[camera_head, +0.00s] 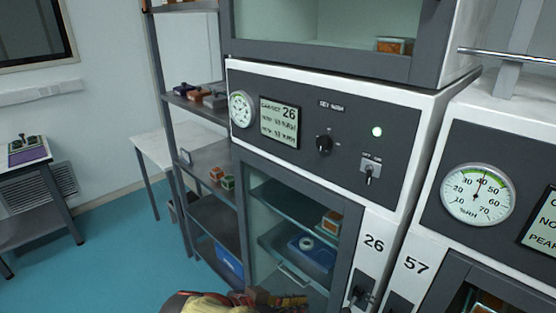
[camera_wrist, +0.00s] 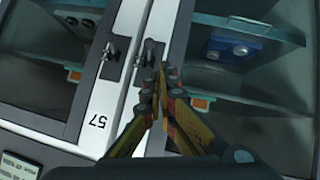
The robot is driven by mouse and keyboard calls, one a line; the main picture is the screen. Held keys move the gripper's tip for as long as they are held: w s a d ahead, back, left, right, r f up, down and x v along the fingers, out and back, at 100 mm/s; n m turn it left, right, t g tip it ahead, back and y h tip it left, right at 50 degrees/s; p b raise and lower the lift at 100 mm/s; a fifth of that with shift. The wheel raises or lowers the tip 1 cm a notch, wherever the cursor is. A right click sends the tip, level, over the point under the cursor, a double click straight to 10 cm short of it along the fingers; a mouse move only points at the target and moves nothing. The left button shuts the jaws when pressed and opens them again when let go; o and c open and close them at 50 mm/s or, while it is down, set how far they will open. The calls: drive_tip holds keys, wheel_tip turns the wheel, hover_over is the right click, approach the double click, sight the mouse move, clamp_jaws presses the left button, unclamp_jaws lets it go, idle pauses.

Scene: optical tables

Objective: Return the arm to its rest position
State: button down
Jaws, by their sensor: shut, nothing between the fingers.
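My gripper (camera_wrist: 163,78) is shut and empty. Its two yellow and dark fingers meet in the middle of the wrist view. Their tips overlap the view of a dark door latch (camera_wrist: 149,54) on a cabinet front; I cannot tell whether they touch it. In the head view my gripper (camera_head: 291,301) shows at the bottom edge, low in front of cabinet 26's glass door (camera_head: 262,215), with part of my arm at its left. The rest of my arm is out of view.
Cabinet 26's dark control panel (camera_head: 335,130) is above the door. Cabinet 57 (camera_head: 415,265) stands close at the right, with a round gauge (camera_head: 478,194). An open shelf rack (camera_head: 208,153) stands left. Blue floor (camera_head: 110,255) is open at the left.

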drive_tip(key=s+f+n+g+y, duration=0.5)
drive_tip(key=s+n, duration=0.3)
drive_tip(key=n, duration=0.4)
drive_tip(key=d+r+m+t+y, duration=0.2)
drive_tip(key=d+r, duration=0.3)
drive_tip(key=d, duration=0.2)
drive_tip(key=s+d+r+m+t+y, duration=0.1)
drive_tip(key=d+r+m+t+y, duration=0.1)
drive_tip(key=d+r, duration=0.3)
drive_tip(key=shift+s+d+t, duration=0.2)
drive_tip(key=shift+d+t, duration=0.2)
drive_tip(key=shift+d, duration=0.7)
